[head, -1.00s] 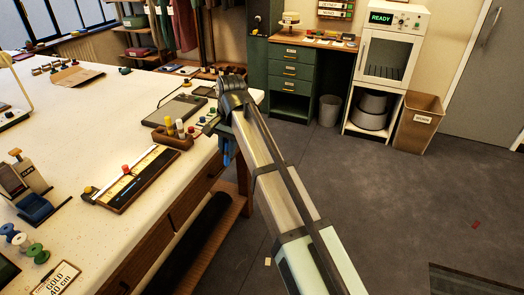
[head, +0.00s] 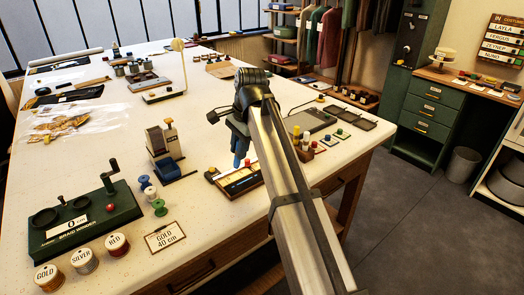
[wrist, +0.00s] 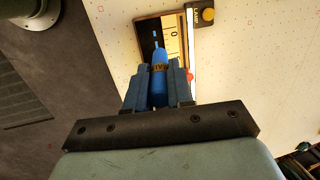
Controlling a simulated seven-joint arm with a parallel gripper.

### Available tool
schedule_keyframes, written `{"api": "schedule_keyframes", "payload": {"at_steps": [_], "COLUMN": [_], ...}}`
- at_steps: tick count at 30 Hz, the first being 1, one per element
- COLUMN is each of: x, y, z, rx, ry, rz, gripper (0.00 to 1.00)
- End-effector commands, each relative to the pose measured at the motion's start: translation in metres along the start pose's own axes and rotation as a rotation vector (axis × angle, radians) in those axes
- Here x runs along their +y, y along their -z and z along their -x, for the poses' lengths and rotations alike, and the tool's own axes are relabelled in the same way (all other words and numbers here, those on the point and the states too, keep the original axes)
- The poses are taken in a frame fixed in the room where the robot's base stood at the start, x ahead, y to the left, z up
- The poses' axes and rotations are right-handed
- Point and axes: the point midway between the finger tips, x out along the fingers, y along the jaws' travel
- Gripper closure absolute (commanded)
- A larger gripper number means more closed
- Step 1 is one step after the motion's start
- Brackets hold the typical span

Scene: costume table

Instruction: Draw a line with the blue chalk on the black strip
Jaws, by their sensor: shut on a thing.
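My gripper (wrist: 158,85) is shut on the blue chalk (wrist: 159,70), which has a brown lettered band and points away from me, over the wooden-framed board. On the board, the black strip (wrist: 149,50) lies left of a pale numbered scale. A thin blue mark (wrist: 155,36) shows on the strip just beyond the chalk; whether the chalk's tip touches the strip I cannot tell. In the head view my gripper (head: 239,160) hangs over the board (head: 222,185) near the table's front edge; my arm and fingers hide much of the board, and the chalk is not distinct there.
A wooden holder of coloured sticks (head: 305,150) stands right of my arm, with a grey flat device (head: 310,121) behind. A yellow knob (wrist: 207,15) sits beside the board.

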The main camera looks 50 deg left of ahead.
Motion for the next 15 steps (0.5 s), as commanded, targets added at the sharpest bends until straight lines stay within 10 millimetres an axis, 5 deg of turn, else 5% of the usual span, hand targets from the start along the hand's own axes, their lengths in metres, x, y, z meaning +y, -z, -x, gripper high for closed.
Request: {"api": "schedule_keyframes", "payload": {"at_steps": [15], "x": [0.0], "y": [-0.005], "z": [-0.017], "rx": [-0.002], "ry": [0.001], "rz": [0.0], "gripper": [1.0]}}
